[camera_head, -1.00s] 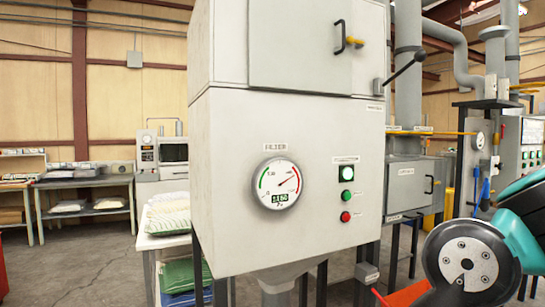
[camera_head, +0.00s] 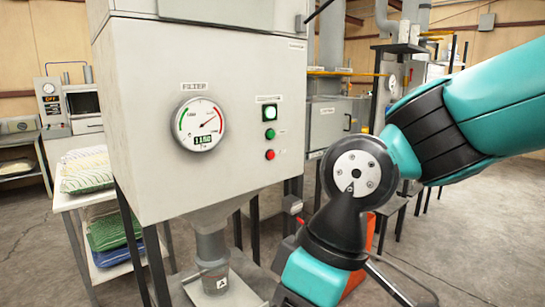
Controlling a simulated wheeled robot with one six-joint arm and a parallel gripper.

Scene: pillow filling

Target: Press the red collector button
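The red button (camera_head: 270,155) is on the front of the grey collector cabinet (camera_head: 150,120), low on the right side of its panel. A green button (camera_head: 270,134) and a lit white lamp (camera_head: 269,112) sit above it in a column. A round gauge (camera_head: 199,124) labelled FILTER is to their left. My teal and black arm reaches in from the right and bends down to the right of the cabinet, apart from the button in the picture. My gripper is not in view.
A white table (camera_head: 85,200) with stacked pillows or sacks (camera_head: 88,170) stands left of the cabinet. The cabinet has dark legs and a funnel pipe (camera_head: 212,250) below it. An orange-red object (camera_head: 358,258) is partly hidden behind my arm. Grey floor is open at the right.

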